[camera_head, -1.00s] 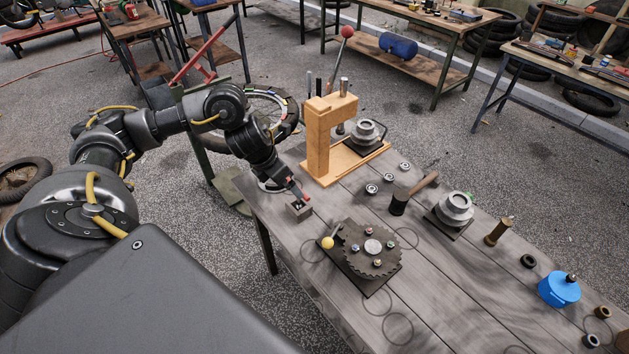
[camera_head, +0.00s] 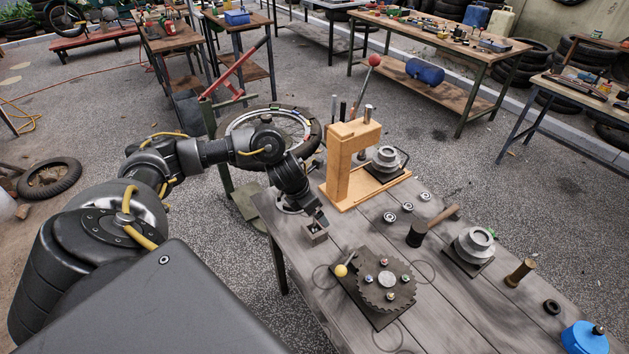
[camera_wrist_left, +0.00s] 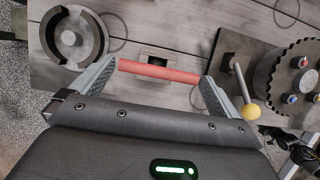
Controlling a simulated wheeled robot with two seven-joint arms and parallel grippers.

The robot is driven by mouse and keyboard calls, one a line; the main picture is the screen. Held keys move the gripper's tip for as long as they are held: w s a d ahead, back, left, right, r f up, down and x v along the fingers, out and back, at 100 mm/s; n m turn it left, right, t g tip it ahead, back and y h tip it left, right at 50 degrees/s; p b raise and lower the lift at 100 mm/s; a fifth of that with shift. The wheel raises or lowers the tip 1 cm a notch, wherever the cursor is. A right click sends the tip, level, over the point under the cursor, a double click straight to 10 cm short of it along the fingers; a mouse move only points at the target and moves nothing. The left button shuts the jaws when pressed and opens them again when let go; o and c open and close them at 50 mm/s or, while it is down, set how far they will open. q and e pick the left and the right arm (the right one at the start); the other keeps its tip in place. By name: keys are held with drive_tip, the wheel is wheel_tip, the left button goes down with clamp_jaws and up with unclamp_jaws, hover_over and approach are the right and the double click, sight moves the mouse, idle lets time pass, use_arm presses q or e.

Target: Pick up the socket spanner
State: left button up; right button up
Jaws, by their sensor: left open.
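The red bar-shaped handle (camera_wrist_left: 158,71), which looks like the socket spanner's, lies crosswise between the fingers of my left gripper (camera_wrist_left: 160,74) in the left wrist view. The fingers are open, one near each end of the bar; whether they touch it I cannot tell. A small grey block with a dark recess (camera_wrist_left: 155,54) shows just behind the bar. In the head view my left gripper (camera_head: 317,217) is low over the bench's left end, right above that block (camera_head: 314,237). The spanner's lower part is hidden. My right gripper is not in view.
The sprocket fixture (camera_head: 385,284) with a yellow-knobbed lever (camera_head: 341,270) stands close to the right. A wooden press frame (camera_head: 345,165) stands behind. A round grey holder (camera_wrist_left: 72,38) is close by. A mallet (camera_head: 416,236) and pulley (camera_head: 475,242) are farther right.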

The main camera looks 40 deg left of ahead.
use_arm(q)
drive_tip(key=p, duration=0.1)
hover_over(316, 228)
drive_tip(key=f, duration=0.4)
drive_tip(key=shift+w+a+f, duration=0.15)
drive_tip(key=shift+w+a, duration=0.05)
drive_tip(key=shift+w, duration=0.15)
drive_tip(key=c, duration=1)
drive_tip(key=shift+c, duration=0.2)
